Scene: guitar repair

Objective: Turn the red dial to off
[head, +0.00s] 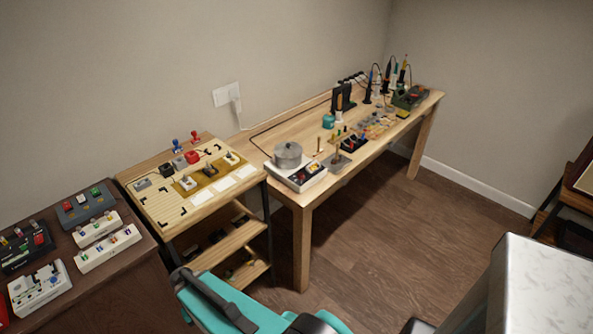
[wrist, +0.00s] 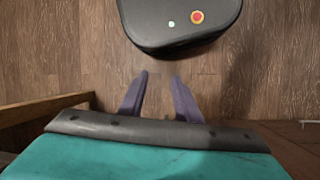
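Small red parts show in several places in the head view, and I cannot tell which is the red dial. One is on the dark panel of a white device (head: 300,179) carrying a round metal pot (head: 287,154), at the near end of the long bench. No dial setting is readable. My gripper (wrist: 160,83) shows in the wrist view with its two fingers apart and nothing between them. It hangs over the floor, away from the benches. I cannot make out the fingers in the head view.
The long wooden bench (head: 273,139) holds tools along the wall. A lower stand with a pale board (head: 163,207) is left of it. A dark cabinet (head: 107,290) with effect pedals is at far left. A marble-topped block (head: 545,285) is near right. Wooden floor (head: 400,235) is clear between.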

